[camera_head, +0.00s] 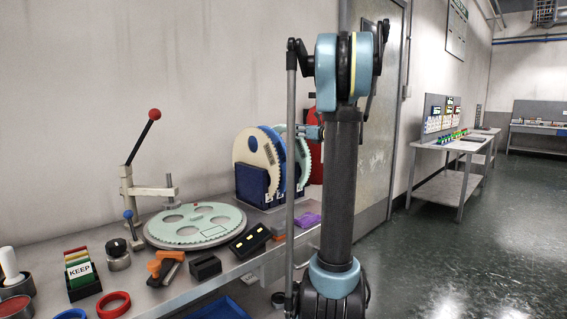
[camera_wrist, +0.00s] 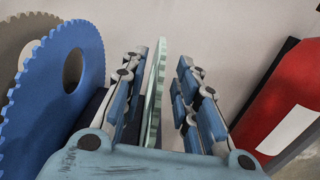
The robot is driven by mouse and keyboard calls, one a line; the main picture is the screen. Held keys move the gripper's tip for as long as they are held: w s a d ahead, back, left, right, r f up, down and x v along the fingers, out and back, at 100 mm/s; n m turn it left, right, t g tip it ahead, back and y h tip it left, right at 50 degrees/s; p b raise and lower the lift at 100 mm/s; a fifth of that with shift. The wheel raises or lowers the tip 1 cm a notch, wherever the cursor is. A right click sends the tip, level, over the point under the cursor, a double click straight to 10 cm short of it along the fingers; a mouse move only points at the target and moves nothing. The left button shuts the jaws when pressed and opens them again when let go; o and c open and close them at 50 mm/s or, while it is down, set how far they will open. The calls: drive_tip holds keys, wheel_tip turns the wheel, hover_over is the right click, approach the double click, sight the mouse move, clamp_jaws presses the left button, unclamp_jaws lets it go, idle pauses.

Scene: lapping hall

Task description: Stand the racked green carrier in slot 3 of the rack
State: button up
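A dark blue rack (camera_head: 251,185) stands on the bench and holds upright toothed discs: a cream carrier (camera_head: 250,152), a blue carrier (camera_head: 277,160) and a pale green carrier (camera_head: 302,160) at its right end. My gripper (camera_head: 312,132) is at the green carrier's upper right edge. In the wrist view the green carrier (camera_wrist: 155,92) shows edge-on between the fingers of my gripper (camera_wrist: 162,65). The fingers are apart, with a clear gap on the right side of the disc. The blue carrier (camera_wrist: 62,95) stands to the left. Slot numbers are not readable.
Another pale green toothed disc (camera_head: 195,224) lies flat on a round plate beside a red-knobbed lever press (camera_head: 145,190). A red extinguisher (camera_head: 316,160) is close right of the rack; it also shows in the wrist view (camera_wrist: 285,100). Small blocks and a purple item (camera_head: 308,219) lie in front.

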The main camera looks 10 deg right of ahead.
drive_tip(key=x, duration=0.5)
drive_tip(key=shift+r, duration=0.15)
drive_tip(key=shift+c, duration=0.5)
clamp_jaws()
